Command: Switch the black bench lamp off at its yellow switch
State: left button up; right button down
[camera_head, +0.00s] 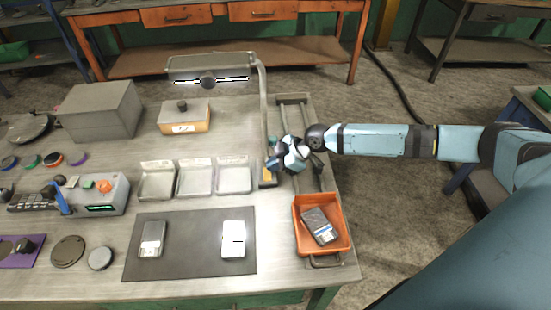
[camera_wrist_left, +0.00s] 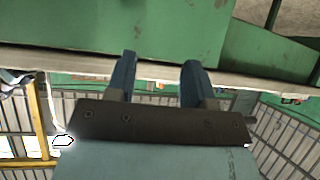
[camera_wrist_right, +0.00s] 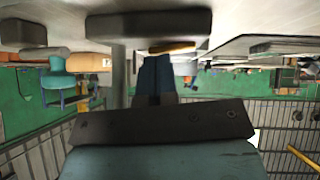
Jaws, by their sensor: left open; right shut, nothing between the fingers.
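The bench lamp (camera_head: 263,110) stands near the table's right side, a tall post with a long head (camera_head: 210,66) reaching left. It looks grey here, and bright white strips show under its head. Its yellow switch (camera_head: 267,177) is low on the base. My right gripper (camera_head: 272,163) is shut and empty right beside the base. In the right wrist view its blue fingertips (camera_wrist_right: 155,60) are close below a yellow piece (camera_wrist_right: 172,48) on the dark base; I cannot tell whether they touch. My left gripper (camera_wrist_left: 160,72) is open and empty, facing a green bench front.
An orange tray (camera_head: 343,249) with a dark device sits at the right edge, beside rails. Three shallow trays (camera_head: 195,180) stand left of the lamp base. A dark mat (camera_head: 195,263) with two light devices lies in front. A grey box (camera_head: 100,110) is at the back left.

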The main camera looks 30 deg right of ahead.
jog(key=f+b, duration=0.1)
jog(key=b, duration=0.2)
jog(key=shift+w+f+g, duration=0.15)
jog(key=shift+f+g, duration=0.1)
jog(key=shift+g, duration=0.15)
jog(key=shift+d+r, duration=0.1)
jog(key=shift+r, duration=0.2)
jog(key=shift+s+a+p, duration=0.2)
jog(key=shift+s+p, duration=0.2)
jog(key=shift+p, duration=0.15)
jog(key=shift+s+a+p, duration=0.25)
jog(key=shift+s+p, duration=0.05)
jog(key=shift+s, duration=0.2)
